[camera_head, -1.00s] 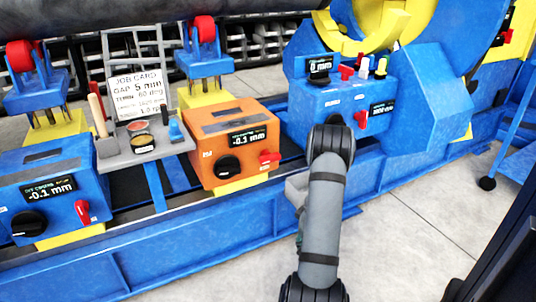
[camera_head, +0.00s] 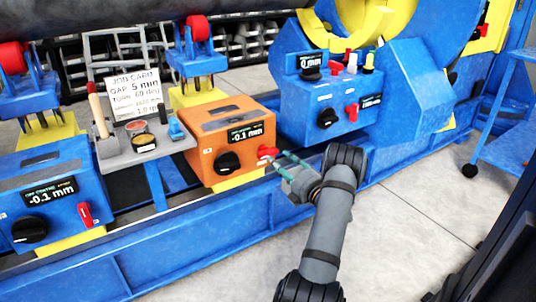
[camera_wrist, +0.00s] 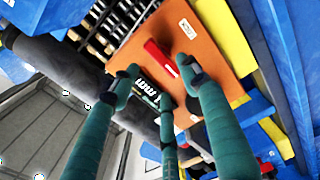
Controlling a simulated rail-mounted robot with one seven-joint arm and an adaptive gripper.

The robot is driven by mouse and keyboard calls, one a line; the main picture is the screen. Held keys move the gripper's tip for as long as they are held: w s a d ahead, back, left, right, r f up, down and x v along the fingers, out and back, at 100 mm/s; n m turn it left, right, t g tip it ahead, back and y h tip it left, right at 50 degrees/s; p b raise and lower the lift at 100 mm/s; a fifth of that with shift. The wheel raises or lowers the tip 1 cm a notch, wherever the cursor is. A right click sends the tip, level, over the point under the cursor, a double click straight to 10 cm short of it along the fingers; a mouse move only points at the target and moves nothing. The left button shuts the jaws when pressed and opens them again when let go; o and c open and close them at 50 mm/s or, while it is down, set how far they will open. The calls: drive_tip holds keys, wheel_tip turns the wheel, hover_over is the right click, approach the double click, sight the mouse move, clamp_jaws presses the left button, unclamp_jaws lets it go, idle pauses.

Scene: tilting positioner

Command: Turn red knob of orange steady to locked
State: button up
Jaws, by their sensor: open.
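The orange steady (camera_head: 213,147) stands mid-left in the head view, with a display (camera_head: 245,133) reading -0.1 mm. Its red knob (camera_head: 266,152) is on the lower right of its front face, right of a black knob (camera_head: 229,162). My gripper (camera_head: 276,157) reaches in from the right with its teal fingers open, the tips close to the red knob. In the wrist view, the red knob (camera_wrist: 160,57) is an elongated bar on the orange face, lying between the spread fingertips (camera_wrist: 160,82). I cannot tell whether any finger touches it.
A blue steady (camera_head: 57,197) with its own red and black knobs stands left. A grey tray (camera_head: 150,152) holds small items and a job card. The blue positioner housing (camera_head: 310,120) with knobs and levers stands right.

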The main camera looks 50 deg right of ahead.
sight(270, 153)
drive_tip(key=b+x, duration=0.2)
drive_tip(key=x, duration=0.6)
drive_tip(key=shift+w+f, duration=0.1)
drive_tip(key=shift+w, duration=0.1)
drive_tip(key=shift+c, duration=0.5)
drive_tip(key=shift+d, duration=0.1)
drive_tip(key=c, duration=0.9)
